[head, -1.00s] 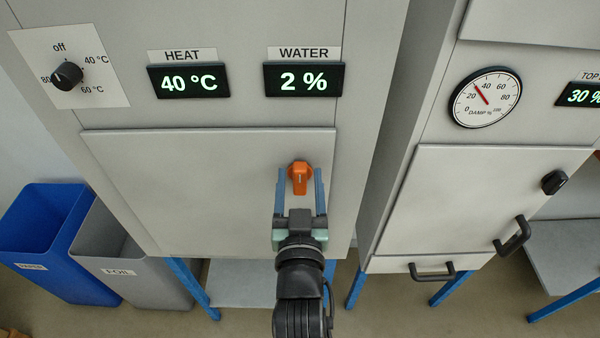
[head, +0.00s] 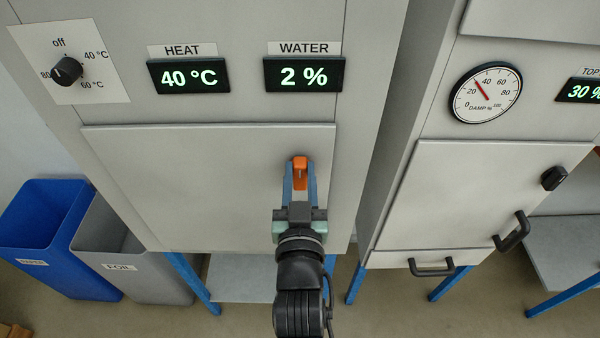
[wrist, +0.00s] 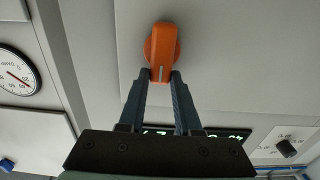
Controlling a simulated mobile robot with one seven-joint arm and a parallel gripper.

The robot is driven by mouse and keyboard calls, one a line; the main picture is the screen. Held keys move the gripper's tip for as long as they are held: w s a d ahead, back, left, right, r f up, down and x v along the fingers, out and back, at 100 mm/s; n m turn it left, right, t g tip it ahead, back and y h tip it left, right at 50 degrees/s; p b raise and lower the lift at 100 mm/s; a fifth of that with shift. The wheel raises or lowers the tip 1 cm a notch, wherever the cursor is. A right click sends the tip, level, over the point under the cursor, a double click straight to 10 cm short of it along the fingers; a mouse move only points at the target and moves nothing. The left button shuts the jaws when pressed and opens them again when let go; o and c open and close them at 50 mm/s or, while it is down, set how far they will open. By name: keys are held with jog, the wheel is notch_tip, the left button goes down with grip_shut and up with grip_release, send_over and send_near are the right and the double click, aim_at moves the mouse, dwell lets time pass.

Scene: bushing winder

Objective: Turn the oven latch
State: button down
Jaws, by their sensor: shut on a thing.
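The orange oven latch (head: 300,172) sits on the right part of the grey oven door (head: 190,190). In the head view its handle stands upright. The wrist view also shows the latch (wrist: 164,50), with a round base and a bar handle. My gripper (head: 300,190) reaches the latch from in front, with its two blue fingers shut on the handle's sides. In the wrist view the fingertips (wrist: 161,76) touch the end of the handle. The fingers hide part of the handle in the head view.
Displays above the door read 40 °C (head: 188,76) and 2 % (head: 303,75). A black dial (head: 66,71) is at upper left. A second cabinet (head: 470,200) with black handles stands at right. Blue and grey bins (head: 40,240) stand at lower left.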

jog(key=shift+a+n, duration=0.1)
jog(key=shift+n, duration=0.2)
jog(key=shift+a+f+n+p, duration=0.3)
jog(key=shift+a+f+n, duration=0.15)
jog(key=shift+n, duration=2.45)
jog(key=shift+a+f+n+p, duration=0.3)
jog(key=shift+a+f+n, duration=0.15)
jog(key=shift+n, duration=2.45)
jog(key=shift+a+f+n+p, duration=0.35)
jog(key=shift+f+n, duration=0.1)
jog(key=shift+n, duration=2.45)
jog(key=c, duration=0.6)
grip_release()
jog(key=shift+s, duration=0.1)
